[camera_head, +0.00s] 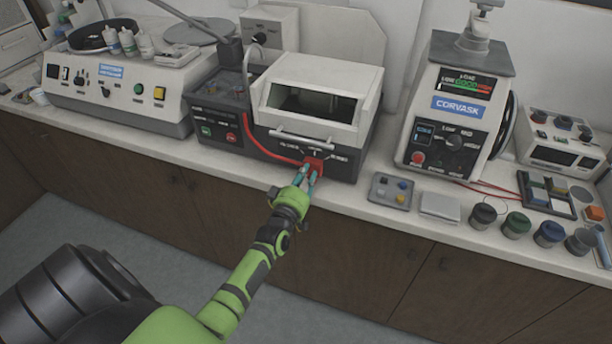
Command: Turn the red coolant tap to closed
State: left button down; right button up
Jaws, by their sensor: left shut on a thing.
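The red coolant tap (314,162) is on the lower front of a dark-based cutting machine with a white hood (318,85). A red tube (262,150) curves along the machine's front towards the tap. My left gripper (309,174) reaches up from below, and its teal fingertips are shut on the tap. The fingers cover part of the tap, so its exact angle is hard to read. Small white labels beside the tap are too small to read. My right gripper is not in view.
A polishing machine (120,85) stands left and the Corvask press (455,110) right. A tray with coloured buttons (393,190), a pale flat block (440,207) and several small jars (516,224) line the counter's front edge. The floor in front is clear.

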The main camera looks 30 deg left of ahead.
pick_arm(q)
jog(key=c, duration=1.1)
grip_release()
jog(key=v, duration=1.2)
jog(key=shift+a, duration=0.1)
jog(key=s+d+f+m+g+h, duration=0.1)
jog(key=s+d+f+m+g, duration=0.25)
jog(key=f, duration=0.65)
jog(key=s+d+f+m+g+h, duration=0.25)
jog(key=s+f, duration=0.25)
jog(key=f, duration=0.4)
jog(key=s+d+f+m+g+h, duration=0.1)
jog(key=s+d+f+m+g, duration=0.2)
jog(key=f, duration=0.7)
jog(key=s+f+m+g, duration=0.1)
jog(key=s+f, duration=0.3)
jog(key=s, duration=0.4)
jog(key=s+d+f+m+g, duration=0.1)
jog(key=s+f+g, duration=0.3)
jog(key=s, duration=0.5)
jog(key=s+d+f+m+g, duration=0.1)
jog(key=s+f+m+g, duration=0.1)
jog(key=s, duration=0.7)
notch_tip(320, 180, down, 2)
jog(key=shift+s+f+m, duration=0.15)
jog(key=shift+f+m, duration=0.05)
jog(key=shift+m, duration=0.4)
